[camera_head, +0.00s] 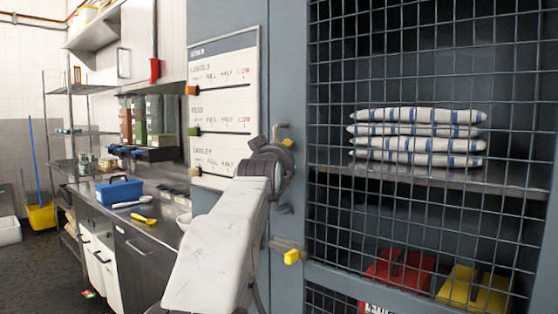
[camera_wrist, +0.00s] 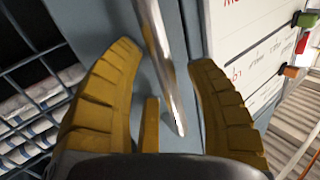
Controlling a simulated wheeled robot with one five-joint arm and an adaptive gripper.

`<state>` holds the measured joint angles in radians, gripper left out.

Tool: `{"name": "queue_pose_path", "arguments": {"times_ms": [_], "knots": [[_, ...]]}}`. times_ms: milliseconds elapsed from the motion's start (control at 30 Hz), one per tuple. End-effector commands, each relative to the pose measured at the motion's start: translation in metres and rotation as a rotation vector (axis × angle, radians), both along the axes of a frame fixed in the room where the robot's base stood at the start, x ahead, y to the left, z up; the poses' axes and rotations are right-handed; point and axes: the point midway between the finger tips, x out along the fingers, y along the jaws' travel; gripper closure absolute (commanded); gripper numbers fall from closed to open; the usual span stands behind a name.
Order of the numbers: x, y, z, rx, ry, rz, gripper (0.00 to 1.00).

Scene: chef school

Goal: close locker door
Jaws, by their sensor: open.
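The locker door is a grey-blue frame with dark wire mesh (camera_head: 420,90), filling the right of the head view. Its mesh also shows at the left of the wrist view (camera_wrist: 32,66). Whether it stands slightly ajar I cannot tell. My gripper (camera_head: 284,136) is at the frame's left side, partly hidden by my arm. In the wrist view my gripper (camera_wrist: 165,60) is open, its two yellow-brown fingers either side of a shiny metal handle bar (camera_wrist: 158,50). The fingers show gaps to the bar. A yellow-tipped latch (camera_head: 291,256) sits lower on the frame.
Behind the mesh are folded striped towels (camera_head: 418,130) on a shelf, with red (camera_head: 398,268) and yellow (camera_head: 472,290) items below. A whiteboard (camera_head: 225,105) hangs left of the door. A steel counter (camera_head: 150,215) with a blue box (camera_head: 119,190) stands further left.

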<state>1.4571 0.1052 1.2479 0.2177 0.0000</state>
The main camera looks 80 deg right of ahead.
Motion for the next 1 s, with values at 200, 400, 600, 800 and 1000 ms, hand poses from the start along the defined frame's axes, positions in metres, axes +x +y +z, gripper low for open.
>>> {"name": "queue_pose_path", "arguments": {"times_ms": [200,400,600,800,1000], "knots": [[-0.001,0.013,0.001,-0.002,0.0,0.0,0.5],[-0.005,0.043,0.002,-0.003,0.0,0.0,0.5],[-0.009,0.075,0.001,-0.003,0.0,-0.001,0.5],[-0.012,0.1,0.0,-0.002,0.0,-0.001,0.5],[-0.014,0.115,0.001,-0.001,0.0,-0.001,0.5]]}}
